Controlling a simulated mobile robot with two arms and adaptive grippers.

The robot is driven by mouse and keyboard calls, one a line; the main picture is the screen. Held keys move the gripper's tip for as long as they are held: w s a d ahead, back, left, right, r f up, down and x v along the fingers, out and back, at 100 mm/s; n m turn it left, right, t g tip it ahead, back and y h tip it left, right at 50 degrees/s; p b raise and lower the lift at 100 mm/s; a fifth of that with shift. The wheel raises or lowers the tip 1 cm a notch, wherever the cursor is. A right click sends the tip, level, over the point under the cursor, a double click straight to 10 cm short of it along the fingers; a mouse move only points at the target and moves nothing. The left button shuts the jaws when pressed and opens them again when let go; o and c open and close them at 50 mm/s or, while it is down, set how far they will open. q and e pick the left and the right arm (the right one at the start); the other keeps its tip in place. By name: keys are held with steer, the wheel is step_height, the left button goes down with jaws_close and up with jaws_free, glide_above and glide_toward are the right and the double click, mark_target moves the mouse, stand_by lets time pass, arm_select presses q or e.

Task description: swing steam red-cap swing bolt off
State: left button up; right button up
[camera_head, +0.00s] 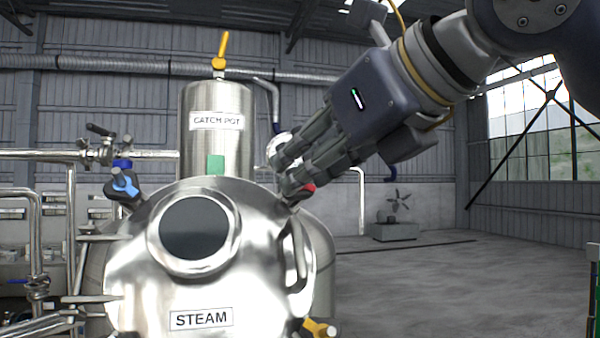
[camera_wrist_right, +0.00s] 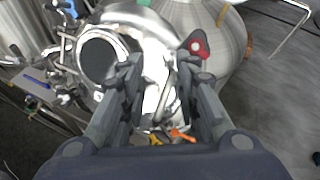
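The red-cap swing bolt (camera_head: 308,188) is at the upper right rim of the steel tank marked STEAM (camera_head: 265,275), mostly hidden behind my right gripper (camera_head: 284,172). In the right wrist view the red cap (camera_wrist_right: 200,48) shows on its dark bracket, just beyond and outside the right-hand finger. My right gripper (camera_wrist_right: 158,66) has its fingers apart, with the tank lid showing between them and nothing held. Whether a finger touches the bolt I cannot tell. My left gripper is in neither view.
A blue-cap bolt (camera_head: 123,183) stands at the lid's upper left, and a yellow-cap bolt (camera_head: 318,328) at lower right. An orange cap (camera_wrist_right: 182,135) shows in the wrist view. The catch pot (camera_head: 216,150) rises behind. Pipes crowd the left; the floor at right is open.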

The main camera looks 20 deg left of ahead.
steer(key=d+r+m+t+h, duration=0.1)
steer(key=d+r+t+h, duration=0.1)
steer(key=d+r+t, duration=0.1)
steer(key=p+x, duration=0.4)
steer(key=x, duration=0.6)
steer(key=shift+w+a+f, duration=0.2)
steer(key=shift+w+f, duration=0.05)
jaws_close()
